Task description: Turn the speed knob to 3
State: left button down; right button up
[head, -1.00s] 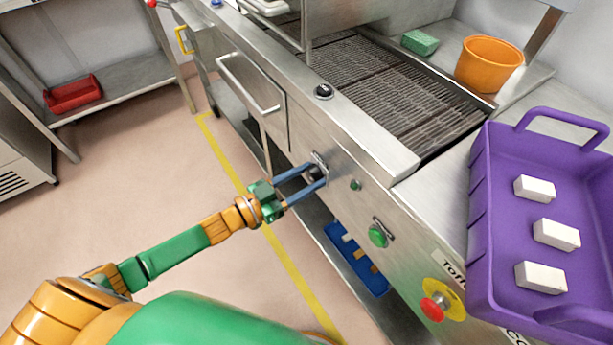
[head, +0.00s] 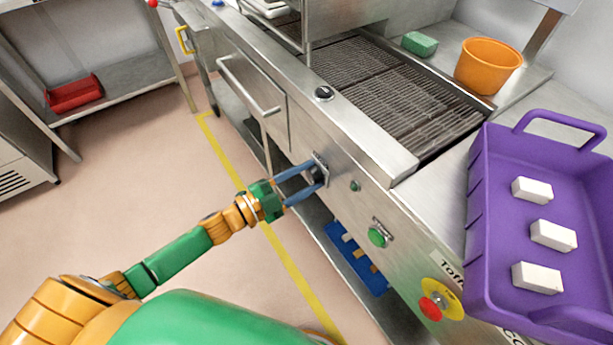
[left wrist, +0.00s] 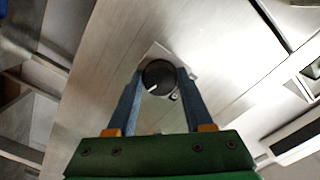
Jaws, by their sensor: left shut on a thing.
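The speed knob (left wrist: 159,78) is a round black knob with a white pointer line on a small pale plate on the machine's front. In the left wrist view its pointer line is directed to the lower left. In the head view the knob (head: 316,175) is partly hidden by my fingers. My left gripper (head: 314,177) is shut on the knob, with one blue finger on each side; it also shows in the left wrist view (left wrist: 160,80). The scale numbers are too small to read. My right gripper is not in view.
A green button (head: 377,237) and a red stop button (head: 431,308) on yellow sit right of the knob. A purple crate (head: 478,225) with white blocks stands on the right. An orange bucket (head: 488,66) and green block (head: 420,43) stand behind the conveyor (head: 400,95).

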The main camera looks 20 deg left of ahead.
pick_arm(q)
jog(key=shift+m, duration=1)
jog(key=shift+c, duration=1.5)
grip_release()
jog(key=v, duration=0.7)
